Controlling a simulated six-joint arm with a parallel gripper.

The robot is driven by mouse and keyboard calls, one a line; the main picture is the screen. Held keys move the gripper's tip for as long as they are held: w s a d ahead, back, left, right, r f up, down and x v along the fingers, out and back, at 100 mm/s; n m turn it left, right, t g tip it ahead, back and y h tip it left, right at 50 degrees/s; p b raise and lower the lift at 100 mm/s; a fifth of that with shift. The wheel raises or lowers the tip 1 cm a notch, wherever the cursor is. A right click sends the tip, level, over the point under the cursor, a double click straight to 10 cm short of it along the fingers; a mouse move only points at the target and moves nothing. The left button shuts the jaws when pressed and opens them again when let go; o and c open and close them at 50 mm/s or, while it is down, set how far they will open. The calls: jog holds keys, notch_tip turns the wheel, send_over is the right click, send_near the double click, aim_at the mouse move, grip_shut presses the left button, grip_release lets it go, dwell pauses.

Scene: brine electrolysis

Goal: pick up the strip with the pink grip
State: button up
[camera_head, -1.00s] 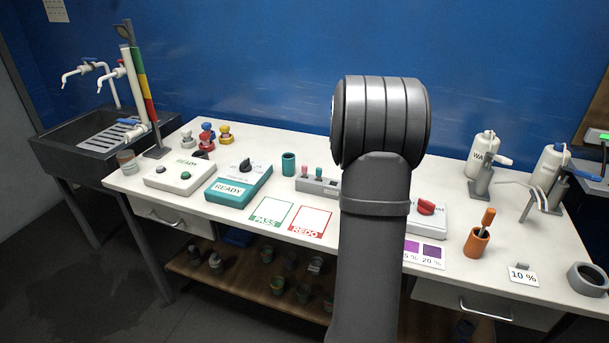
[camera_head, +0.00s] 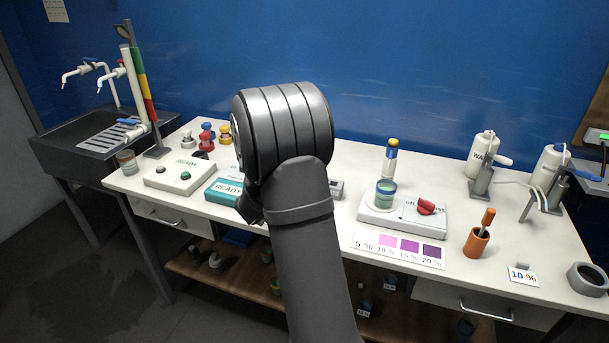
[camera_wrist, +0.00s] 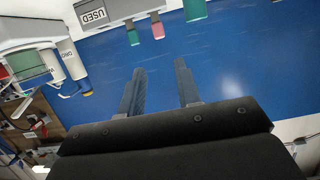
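The strip's pink grip (camera_wrist: 157,28) shows in the wrist view near the top centre. It stands out from the grey holder (camera_wrist: 120,10) with a "USED" label, beside a green grip (camera_wrist: 133,36). My gripper (camera_wrist: 160,75) has its two dark fingers apart with nothing between them. The pink grip is a short distance beyond the fingertips, not touched. In the head view my arm hides the strips and most of the holder; only the holder's right end (camera_head: 337,189) shows. My fingers are also hidden there.
A white unit with a red knob (camera_head: 426,207) and a jar (camera_head: 385,192) stands right of my arm. A colour chart (camera_head: 400,246) lies in front of it.

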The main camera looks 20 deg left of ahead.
jog(key=x, duration=1.6)
jog(key=shift+d+f, duration=0.1)
jog(key=shift+f, duration=0.05)
jog(key=shift+c, duration=0.2)
grip_shut()
